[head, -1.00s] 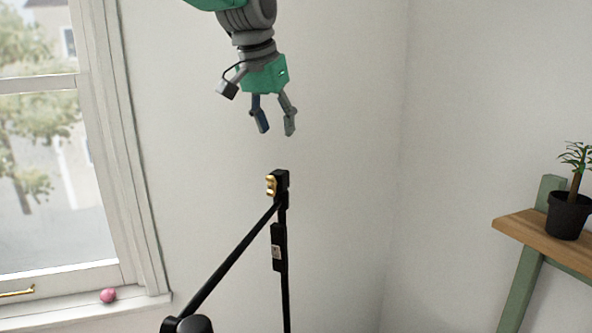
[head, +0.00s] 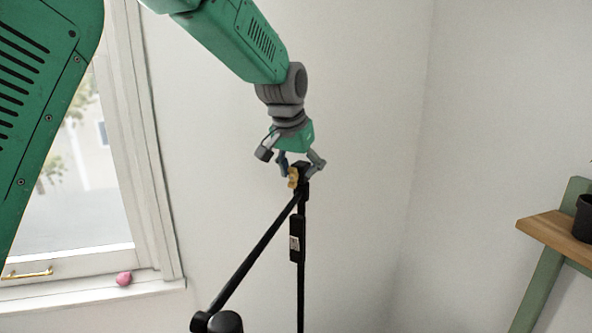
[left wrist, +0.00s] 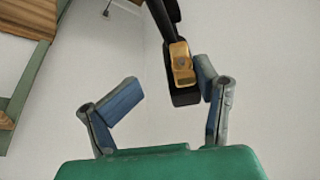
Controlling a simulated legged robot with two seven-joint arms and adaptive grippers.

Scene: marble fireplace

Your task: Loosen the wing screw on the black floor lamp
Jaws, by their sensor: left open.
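The black floor lamp (head: 301,275) stands in the middle of the head view, with a slanted arm running down to the left from its top joint. The gold wing screw (head: 293,177) sits on the left side of that joint. My left gripper (head: 299,172) points down at the joint from above, its fingers spread around the top of the lamp. Whether the right-hand finger touches the joint is unclear. My right gripper is out of view.
A window with a sill (head: 90,293) is at the left, with a pink ball (head: 124,278) on the sill. A wooden shelf (head: 560,238) with a dark plant pot (head: 585,219) stands at the right. The wall behind the lamp is bare.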

